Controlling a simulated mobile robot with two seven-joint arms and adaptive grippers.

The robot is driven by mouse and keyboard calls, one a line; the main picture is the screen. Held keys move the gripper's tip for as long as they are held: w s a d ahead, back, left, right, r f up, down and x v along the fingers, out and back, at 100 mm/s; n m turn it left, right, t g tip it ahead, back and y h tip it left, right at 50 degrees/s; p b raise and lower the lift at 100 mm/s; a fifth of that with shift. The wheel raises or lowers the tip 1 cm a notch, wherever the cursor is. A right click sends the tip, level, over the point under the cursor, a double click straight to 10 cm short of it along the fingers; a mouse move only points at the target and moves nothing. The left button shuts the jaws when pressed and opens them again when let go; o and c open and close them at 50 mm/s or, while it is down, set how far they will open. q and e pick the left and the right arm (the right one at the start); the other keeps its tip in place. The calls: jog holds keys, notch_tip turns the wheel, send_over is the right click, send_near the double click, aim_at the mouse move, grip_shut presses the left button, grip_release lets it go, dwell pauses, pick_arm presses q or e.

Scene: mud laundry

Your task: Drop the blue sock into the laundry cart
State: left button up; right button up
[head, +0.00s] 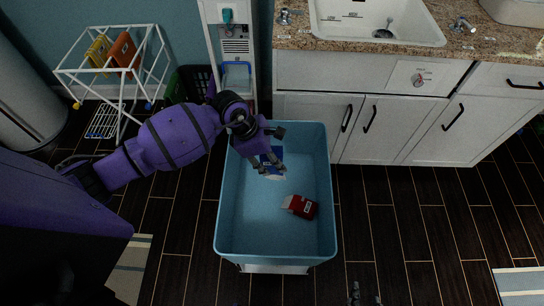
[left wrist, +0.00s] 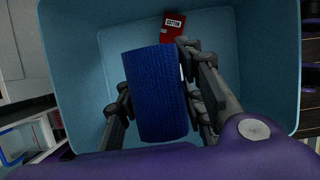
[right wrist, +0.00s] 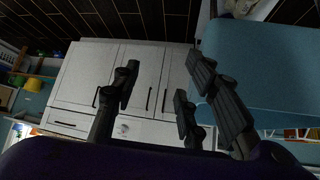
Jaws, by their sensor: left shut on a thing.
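The blue sock (left wrist: 155,95) is held between the fingers of my left gripper (left wrist: 160,105) in the left wrist view. In the head view the sock (head: 272,157) shows partly below my left gripper (head: 272,152), with a white part beside it. The laundry cart (head: 241,235) is a light blue, open-topped bin in front of the cabinets. My left gripper and the sock are over the cart's opening, toward its far end. My right gripper (head: 363,297) is at the bottom edge of the head view, outside the cart. In the right wrist view (right wrist: 160,100) its fingers are apart and empty.
A red item labelled COTTON (left wrist: 175,30) lies inside the cart; it also shows in the head view (head: 305,208). A white drying rack (head: 110,72) stands at the left. White cabinets (head: 400,130) with a sink (head: 375,20) are behind. Dark floor is free at the right.

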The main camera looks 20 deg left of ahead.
pick_arm(q)
notch_tip(320, 180, down, 5)
jog(key=shift+r+b, duration=0.1)
jog(key=shift+b, duration=1.05)
jog(key=o, duration=1)
jog(key=shift+o, duration=0.6)
jog(key=v, duration=1.2)
pick_arm(e)
jog(key=f, duration=0.1)
jog(key=s+f, duration=0.1)
jog(key=shift+d+f, duration=0.15)
jog(key=shift+f, duration=0.2)
